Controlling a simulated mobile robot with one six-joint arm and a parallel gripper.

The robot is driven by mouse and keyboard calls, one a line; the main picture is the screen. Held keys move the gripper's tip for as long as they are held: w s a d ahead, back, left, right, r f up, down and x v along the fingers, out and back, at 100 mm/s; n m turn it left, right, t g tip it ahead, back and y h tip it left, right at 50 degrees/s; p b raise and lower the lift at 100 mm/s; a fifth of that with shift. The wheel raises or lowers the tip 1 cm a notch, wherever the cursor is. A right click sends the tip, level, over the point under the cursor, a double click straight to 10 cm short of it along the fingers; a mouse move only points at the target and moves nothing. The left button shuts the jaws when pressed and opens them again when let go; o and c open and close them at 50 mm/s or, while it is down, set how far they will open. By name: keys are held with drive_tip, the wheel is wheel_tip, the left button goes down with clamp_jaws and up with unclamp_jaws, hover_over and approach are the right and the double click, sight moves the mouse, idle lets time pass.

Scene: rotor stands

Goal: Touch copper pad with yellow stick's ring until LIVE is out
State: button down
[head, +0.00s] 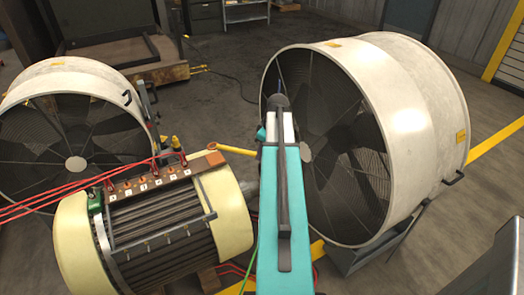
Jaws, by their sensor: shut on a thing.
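A yellow stick (235,151) runs left from behind my teal arm. Its left end lies over or just beyond the right end of a brown terminal strip on the cream motor (228,203). Smaller orange studs stand along the strip above white labels. My gripper's fingers are hidden by my arm; the stick appears held there. No LIVE sign is readable.
Red cables (40,202) run from the strip to the left. A large white fan (425,100) stands close at the right of my arm, another white fan (95,72) at the left. Open floor lies behind, between the fans.

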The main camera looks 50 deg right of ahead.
drive_tip(key=shift+f+b, duration=1.35)
drive_tip(key=shift+f, duration=1.2)
drive_tip(key=shift+f, duration=0.5)
drive_tip(key=shift+r, duration=0.15)
idle(2.4)
drive_tip(key=shift+r+p, duration=3.95)
drive_tip(key=shift+r, duration=2.95)
